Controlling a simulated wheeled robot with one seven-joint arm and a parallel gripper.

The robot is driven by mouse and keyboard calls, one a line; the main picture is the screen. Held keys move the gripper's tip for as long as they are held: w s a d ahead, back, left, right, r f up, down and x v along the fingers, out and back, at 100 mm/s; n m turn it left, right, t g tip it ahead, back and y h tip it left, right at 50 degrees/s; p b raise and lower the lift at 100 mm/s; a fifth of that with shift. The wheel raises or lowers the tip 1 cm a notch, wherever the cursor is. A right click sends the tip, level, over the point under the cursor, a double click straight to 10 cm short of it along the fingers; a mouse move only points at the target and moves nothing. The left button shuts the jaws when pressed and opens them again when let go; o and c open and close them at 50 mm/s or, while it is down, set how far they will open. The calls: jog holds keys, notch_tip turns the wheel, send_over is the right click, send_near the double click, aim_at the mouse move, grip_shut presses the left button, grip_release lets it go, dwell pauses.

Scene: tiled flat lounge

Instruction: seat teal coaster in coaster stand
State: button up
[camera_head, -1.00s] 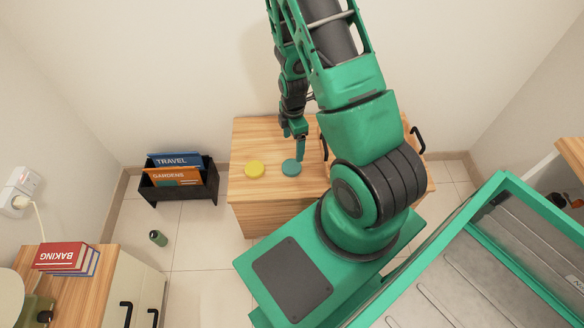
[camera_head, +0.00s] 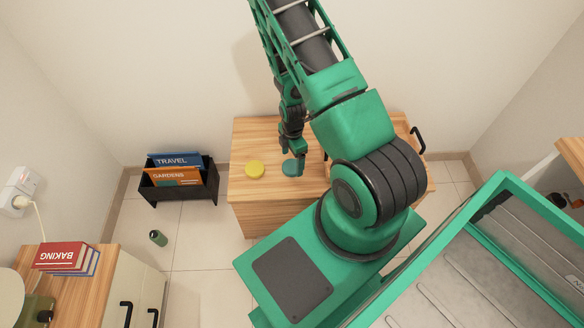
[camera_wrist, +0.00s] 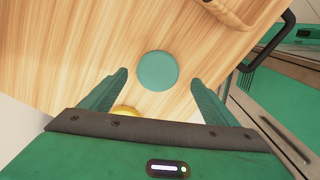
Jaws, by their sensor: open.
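The teal coaster (camera_wrist: 158,71) is a flat round disc lying on the wooden cabinet top (camera_wrist: 60,50). It also shows in the head view (camera_head: 289,168), partly covered by my gripper (camera_head: 298,166). In the wrist view my gripper (camera_wrist: 158,82) is open and empty, with the coaster ahead of and between its two green fingers. I cannot tell the exact height of the fingertips above the wood. The coaster stand cannot be made out; a wooden piece (camera_wrist: 230,12) at the top edge of the wrist view is cut off.
A yellow disc (camera_head: 255,170) lies left of the teal coaster; its edge shows at the bottom of the wrist view (camera_wrist: 125,110). A black handle (camera_head: 418,140) stands at the cabinet's right. A black magazine rack (camera_head: 180,187) and a green can (camera_head: 158,238) are on the floor.

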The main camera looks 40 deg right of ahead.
aim_at(292, 166)
jog(key=shift+w+d+f, duration=0.1)
jog(key=shift+w+f, duration=0.05)
jog(key=shift+f, duration=1.8)
jog(key=c, duration=1.2)
jog(key=shift+o, duration=0.2)
jog(key=shift+r, duration=0.1)
